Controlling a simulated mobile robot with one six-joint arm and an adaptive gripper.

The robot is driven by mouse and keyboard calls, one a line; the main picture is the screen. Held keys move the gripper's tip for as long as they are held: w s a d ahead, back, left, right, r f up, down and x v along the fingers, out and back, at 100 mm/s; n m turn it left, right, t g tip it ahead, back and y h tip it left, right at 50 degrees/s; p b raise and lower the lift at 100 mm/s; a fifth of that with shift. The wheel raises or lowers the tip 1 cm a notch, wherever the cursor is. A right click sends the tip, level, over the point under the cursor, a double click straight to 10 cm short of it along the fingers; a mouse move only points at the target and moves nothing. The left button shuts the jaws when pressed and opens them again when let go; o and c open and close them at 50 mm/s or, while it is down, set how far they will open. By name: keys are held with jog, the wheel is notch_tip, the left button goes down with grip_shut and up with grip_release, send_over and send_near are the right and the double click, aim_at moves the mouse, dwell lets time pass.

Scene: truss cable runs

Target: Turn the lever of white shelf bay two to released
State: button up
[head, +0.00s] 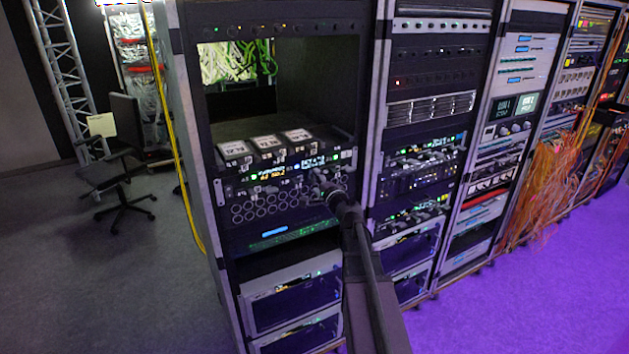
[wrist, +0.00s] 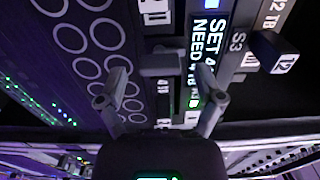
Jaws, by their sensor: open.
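My gripper (head: 322,184) is at the front of the nearest rack, by the lit panel row under the shelf. In the wrist view my gripper (wrist: 161,92) is open, its two fingers spread and empty. A grey block-like part (wrist: 160,63) projects just ahead between the fingertips, apart from them. I cannot tell whether it is the bay two lever, or its position. A lit display (wrist: 207,45) beside it reads in part "SET" and "NEED". A label "S3" (wrist: 238,41) and a dark block marked 12 (wrist: 275,52) lie to the right. The head view is too small to show the levers.
Three white-labelled units (head: 266,143) sit on the shelf above the panel row. A panel of round rings (head: 262,207) lies below. More racks (head: 430,100) stand to the right, with orange cables (head: 553,180). A chair (head: 122,170) stands left on open floor.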

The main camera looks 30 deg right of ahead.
jog(key=s, duration=1)
jog(key=shift+s+d, duration=0.15)
jog(key=shift+s, duration=0.1)
jog(key=s+a+f+n+g+y, duration=0.1)
jog(key=a+f+n+g+y, duration=0.3)
jog(key=a, duration=0.5)
jog(key=s+a+f+n+g+y, duration=0.1)
jog(key=a+f+n+g+y, duration=0.1)
jog(key=a+f+n+g, duration=0.45)
jog(key=s+a+f+n+g+h, duration=0.6)
jog(key=s+a+f+n+g, duration=0.1)
jog(key=s, duration=0.5)
jog(key=shift+s+a+f+h, duration=0.2)
jog(key=shift+a+f+h, duration=0.1)
jog(key=shift+a+f, duration=0.35)
jog(key=shift+a+r+g, duration=0.1)
jog(key=shift+g, duration=0.15)
